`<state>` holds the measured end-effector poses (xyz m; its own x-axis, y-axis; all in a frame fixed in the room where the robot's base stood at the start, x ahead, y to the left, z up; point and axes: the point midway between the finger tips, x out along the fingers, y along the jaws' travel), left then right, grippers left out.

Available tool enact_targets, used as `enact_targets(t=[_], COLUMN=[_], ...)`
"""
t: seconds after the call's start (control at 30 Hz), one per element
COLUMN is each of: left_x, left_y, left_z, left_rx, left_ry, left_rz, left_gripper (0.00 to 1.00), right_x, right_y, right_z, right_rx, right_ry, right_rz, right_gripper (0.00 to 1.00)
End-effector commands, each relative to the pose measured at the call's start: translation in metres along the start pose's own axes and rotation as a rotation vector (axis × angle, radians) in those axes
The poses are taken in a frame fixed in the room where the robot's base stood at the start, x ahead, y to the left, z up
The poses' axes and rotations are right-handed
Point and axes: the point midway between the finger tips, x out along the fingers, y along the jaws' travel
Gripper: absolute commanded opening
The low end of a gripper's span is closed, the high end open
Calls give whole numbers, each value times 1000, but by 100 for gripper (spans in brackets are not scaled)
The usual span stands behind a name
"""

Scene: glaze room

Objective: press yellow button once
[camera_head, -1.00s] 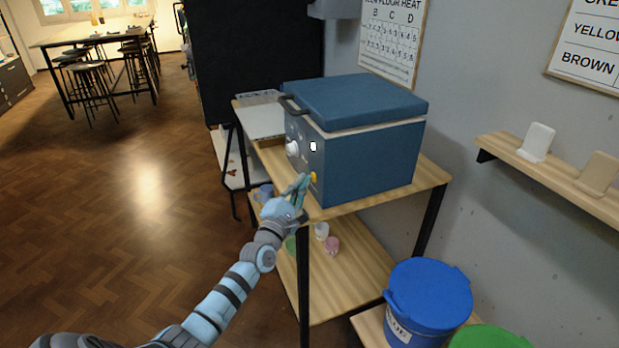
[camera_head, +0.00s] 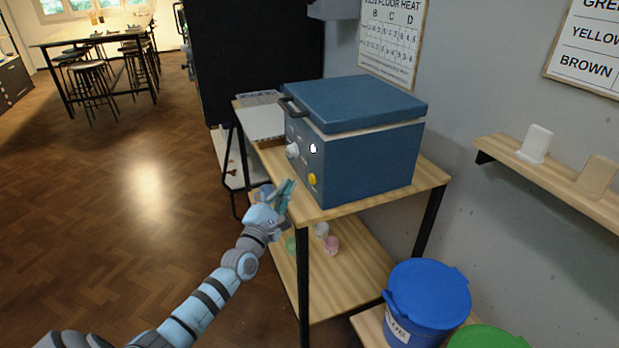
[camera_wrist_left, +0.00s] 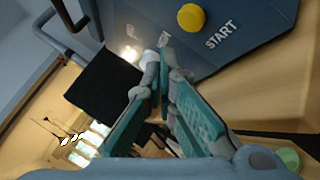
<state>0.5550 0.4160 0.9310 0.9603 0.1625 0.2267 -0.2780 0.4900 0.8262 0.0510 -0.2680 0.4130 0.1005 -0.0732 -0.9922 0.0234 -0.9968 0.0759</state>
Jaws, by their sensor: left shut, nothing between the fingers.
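The yellow button (camera_head: 312,179) is on the front panel of the blue kiln (camera_head: 368,158), low and near the corner. In the left wrist view the yellow button (camera_wrist_left: 191,17) is round, next to the label START. My left gripper (camera_head: 288,184) is shut and empty, in front of the panel and to the left of the button, with a gap between them. In the left wrist view its fingertips (camera_wrist_left: 163,60) are together below and left of the button. My right gripper is in neither view.
The kiln stands on a wooden-topped table (camera_head: 428,176) with a dark frame. A white knob (camera_head: 292,150) and a small white light (camera_head: 313,148) are on the panel. A blue bucket (camera_head: 430,296) stands at the lower right. The floor to the left is clear.

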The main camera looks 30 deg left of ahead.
Motion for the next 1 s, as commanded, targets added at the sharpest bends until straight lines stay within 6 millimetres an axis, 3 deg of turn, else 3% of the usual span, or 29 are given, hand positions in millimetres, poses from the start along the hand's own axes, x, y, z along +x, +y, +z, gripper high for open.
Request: enact_targets(t=[0.3,1.0], left_x=[-18,-18], left_y=[13,13], left_z=[-13,-13], left_rx=[1,0], left_ry=[0,0], left_rz=[-1,0], left_gripper=[0,0], right_x=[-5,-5], right_y=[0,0], right_z=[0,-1], right_rx=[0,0], right_ry=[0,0], right_rz=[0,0], right_gripper=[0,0])
